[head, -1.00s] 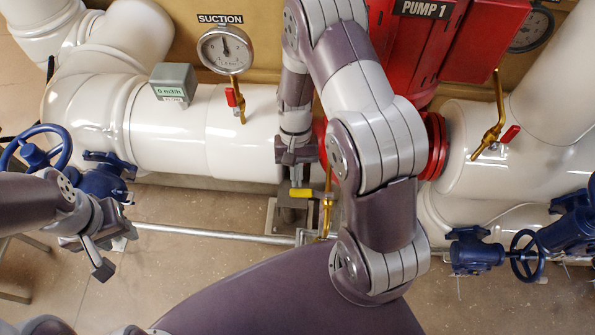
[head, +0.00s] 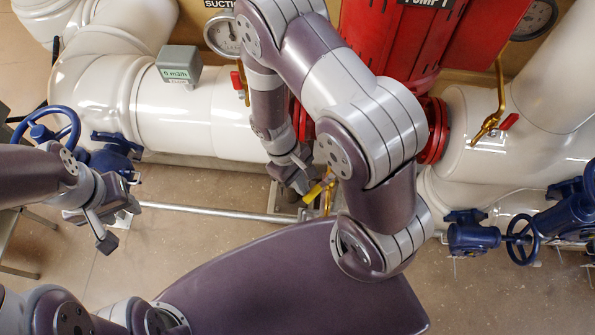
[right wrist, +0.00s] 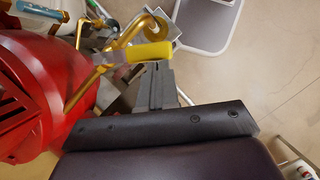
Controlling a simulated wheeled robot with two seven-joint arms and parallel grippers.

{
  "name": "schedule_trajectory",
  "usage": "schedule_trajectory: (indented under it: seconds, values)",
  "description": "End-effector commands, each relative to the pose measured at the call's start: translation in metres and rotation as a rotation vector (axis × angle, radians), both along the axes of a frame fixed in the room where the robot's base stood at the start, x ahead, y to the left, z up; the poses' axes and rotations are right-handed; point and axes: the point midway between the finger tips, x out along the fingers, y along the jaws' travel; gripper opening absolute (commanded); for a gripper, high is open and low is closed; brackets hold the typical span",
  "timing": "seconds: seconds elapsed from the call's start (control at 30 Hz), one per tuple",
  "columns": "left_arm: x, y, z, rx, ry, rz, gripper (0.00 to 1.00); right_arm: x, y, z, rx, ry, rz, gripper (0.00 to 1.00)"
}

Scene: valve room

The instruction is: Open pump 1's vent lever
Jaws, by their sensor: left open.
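Pump 1's vent lever has a yellow handle (head: 319,188) on a brass valve, low beside the red pump (head: 390,50). The handle slants up to the right in the head view. My right gripper (head: 302,184) is at the handle's left end. In the right wrist view the yellow handle (right wrist: 148,53) lies across the tips of my right gripper's fingers (right wrist: 158,66). The fingers look close together, with nothing visible between them; whether they touch the handle is unclear. My left gripper (head: 104,238) is open and empty, far to the left, below a blue valve (head: 112,158).
The white suction pipe (head: 190,110) carries a grey flow meter (head: 179,65) and a gauge (head: 222,35). A red-handled brass lever (head: 497,125) and blue valves (head: 475,237) are at the right. A thin pipe (head: 205,211) runs above the open floor.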

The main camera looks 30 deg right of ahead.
Motion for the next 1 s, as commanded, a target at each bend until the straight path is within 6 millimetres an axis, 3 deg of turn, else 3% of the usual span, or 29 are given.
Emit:
schedule_trajectory:
  seconds: [0.6, 1.0]
  values:
    - [0.000, 0.000, -0.015, 0.000, 0.000, 0.000, 0.43, -0.037, -0.008, -0.002, 0.000, 0.000, 0.503, 0.00]
    - [0.000, 0.000, -0.019, 0.000, 0.000, 0.000, 0.43, -0.041, -0.011, -0.001, 0.000, 0.001, 0.508, 0.00]
